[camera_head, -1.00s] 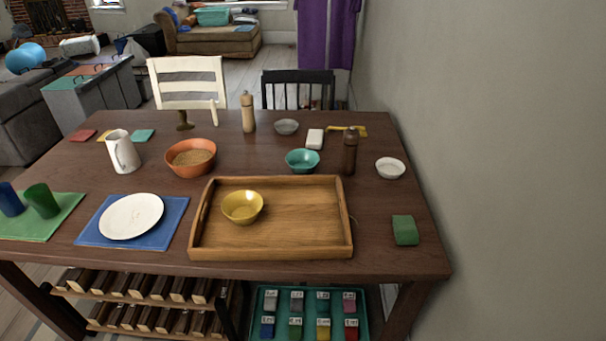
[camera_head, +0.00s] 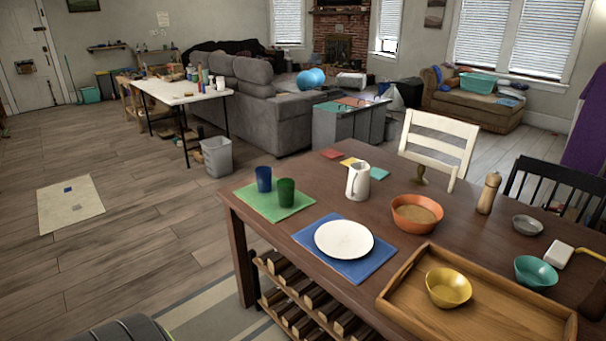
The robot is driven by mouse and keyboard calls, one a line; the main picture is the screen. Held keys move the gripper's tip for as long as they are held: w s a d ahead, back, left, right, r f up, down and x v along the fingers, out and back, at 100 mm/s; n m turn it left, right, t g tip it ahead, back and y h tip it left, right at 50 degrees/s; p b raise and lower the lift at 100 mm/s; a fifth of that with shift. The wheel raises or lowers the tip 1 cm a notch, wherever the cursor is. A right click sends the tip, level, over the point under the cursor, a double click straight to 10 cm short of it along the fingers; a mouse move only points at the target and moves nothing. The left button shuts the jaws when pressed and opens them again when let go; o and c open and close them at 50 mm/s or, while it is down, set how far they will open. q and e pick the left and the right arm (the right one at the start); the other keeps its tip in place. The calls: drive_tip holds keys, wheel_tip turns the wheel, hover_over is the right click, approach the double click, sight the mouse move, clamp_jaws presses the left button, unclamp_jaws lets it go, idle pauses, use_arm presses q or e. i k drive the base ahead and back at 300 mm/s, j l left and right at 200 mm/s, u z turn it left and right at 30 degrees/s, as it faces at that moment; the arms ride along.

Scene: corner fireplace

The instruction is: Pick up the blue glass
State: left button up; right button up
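The blue glass (camera_head: 264,179) stands upright on a green placemat (camera_head: 254,205) at the left end of the dark wooden dining table (camera_head: 238,212). A green glass (camera_head: 286,192) stands close beside it on its right, on the same mat. Neither of my grippers shows in the head view.
On the table, a white plate (camera_head: 344,239) lies on a blue placemat (camera_head: 355,268). A white pitcher (camera_head: 358,182), an orange bowl (camera_head: 417,213) and a wooden tray (camera_head: 393,300) with a yellow bowl (camera_head: 448,287) stand further right. The wooden floor (camera_head: 150,235) left of the table is mostly clear.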

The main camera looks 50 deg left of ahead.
sight(264, 180)
drive_tip(key=u, duration=1.7)
drive_tip(key=i+z, duration=0.1)
drive_tip(key=i, duration=0.1)
